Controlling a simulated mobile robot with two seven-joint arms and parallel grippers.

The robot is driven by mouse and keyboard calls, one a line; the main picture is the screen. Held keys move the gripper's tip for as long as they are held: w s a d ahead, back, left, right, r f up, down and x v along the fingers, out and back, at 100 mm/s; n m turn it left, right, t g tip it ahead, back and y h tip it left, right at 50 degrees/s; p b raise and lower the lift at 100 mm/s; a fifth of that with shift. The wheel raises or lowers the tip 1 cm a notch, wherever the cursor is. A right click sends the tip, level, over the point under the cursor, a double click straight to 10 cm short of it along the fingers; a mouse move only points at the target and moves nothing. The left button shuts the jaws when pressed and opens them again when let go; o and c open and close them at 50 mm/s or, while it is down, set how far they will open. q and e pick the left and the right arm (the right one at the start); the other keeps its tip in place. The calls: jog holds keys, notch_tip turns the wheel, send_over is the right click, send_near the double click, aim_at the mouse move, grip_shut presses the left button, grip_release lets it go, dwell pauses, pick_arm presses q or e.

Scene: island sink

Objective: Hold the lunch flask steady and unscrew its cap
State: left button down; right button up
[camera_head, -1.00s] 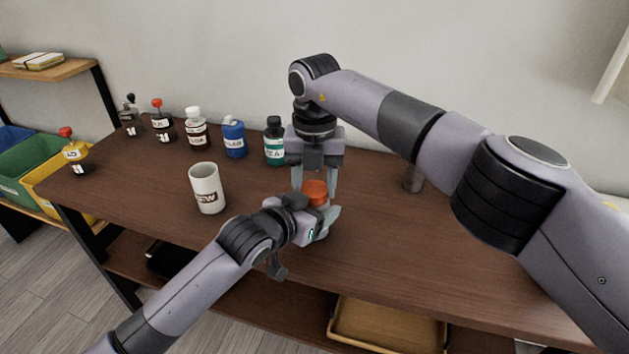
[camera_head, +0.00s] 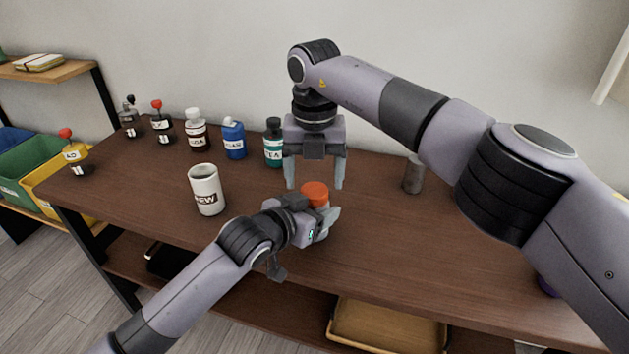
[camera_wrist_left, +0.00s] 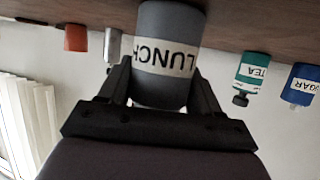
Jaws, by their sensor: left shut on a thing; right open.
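The lunch flask stands on the table, its orange cap (camera_head: 315,193) on top, in the head view. In the left wrist view the flask (camera_wrist_left: 168,30) is a grey cylinder with a white LUNCH label, shown upside down. My left gripper (camera_head: 325,220) is shut around the flask's body, below the cap; in the left wrist view its dark fingers (camera_wrist_left: 160,92) lie on either side of the flask. My right gripper (camera_head: 315,186) points down just above and behind the cap, its fingers apart and empty. Most of the flask's body is hidden by my left gripper in the head view.
A white mug (camera_head: 206,190) stands left of the flask. A green TEA bottle (camera_head: 273,143), a blue bottle (camera_head: 233,138) and several other bottles line the table's back left. A grey cylinder (camera_head: 413,175) stands to the right. The table's front right is largely clear.

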notch_tip(320, 180, up, 3)
jog(key=shift+f, duration=0.2)
jog(key=shift+c, duration=0.3)
notch_tip(320, 180, up, 3)
jog(key=m, duration=0.3)
jog(key=shift+f, duration=3.95)
jog(key=c, duration=1.1)
jog(key=shift+n, duration=1.5)
jog(key=o, duration=1.2)
